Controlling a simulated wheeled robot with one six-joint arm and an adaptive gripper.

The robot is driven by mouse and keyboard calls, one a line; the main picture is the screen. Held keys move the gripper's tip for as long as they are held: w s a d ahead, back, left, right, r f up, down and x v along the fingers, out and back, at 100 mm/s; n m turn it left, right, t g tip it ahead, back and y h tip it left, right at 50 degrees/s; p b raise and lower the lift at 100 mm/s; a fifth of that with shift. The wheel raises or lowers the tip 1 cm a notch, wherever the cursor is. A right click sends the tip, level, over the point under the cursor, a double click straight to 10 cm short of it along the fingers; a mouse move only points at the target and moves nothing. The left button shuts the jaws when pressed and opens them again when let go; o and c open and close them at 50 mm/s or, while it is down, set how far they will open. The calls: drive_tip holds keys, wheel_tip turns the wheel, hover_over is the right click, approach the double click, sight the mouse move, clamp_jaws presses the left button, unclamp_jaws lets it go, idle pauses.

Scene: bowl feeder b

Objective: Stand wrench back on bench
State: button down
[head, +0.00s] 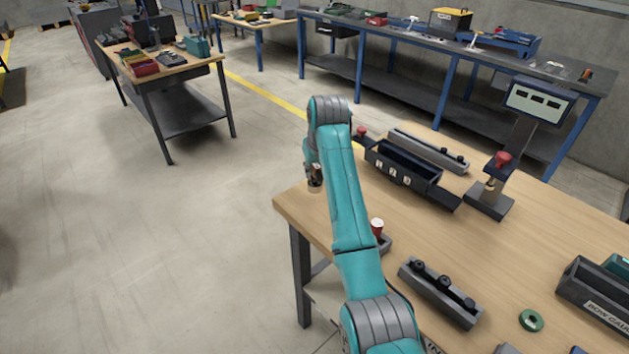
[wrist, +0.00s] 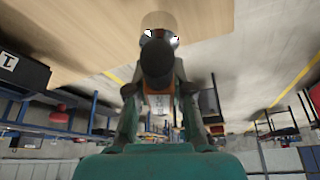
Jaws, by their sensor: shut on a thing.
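My gripper (wrist: 160,125) is shut on a dark, round-ended thing (wrist: 156,62), which I take to be the wrench. In the wrist view its dark end points at the camera, with a pale tan round part (wrist: 158,20) beyond it. In the head view my gripper (head: 315,172) is small and partly behind my arm, at the left edge of the wooden bench (head: 300,205). A tan part shows just below the fingers there. I cannot tell whether the held thing touches the bench top. Much of its shape is hidden.
On the bench stand a dark tray (head: 403,175), a grey rail block (head: 440,292), a red-topped post (head: 377,228), a display stand (head: 490,200) and a green ring (head: 531,320). The bench top around the gripper looks clear. Open floor lies left of the bench.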

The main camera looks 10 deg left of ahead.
sight(314, 181)
drive_tip(key=shift+f, duration=1.95)
drive_tip(key=c, duration=1)
unclamp_jaws()
drive_tip(key=shift+f, duration=0.1)
drive_tip(key=shift+c, duration=0.2)
drive_tip(key=v, duration=1.2)
drive_tip(key=shift+s, duration=0.1)
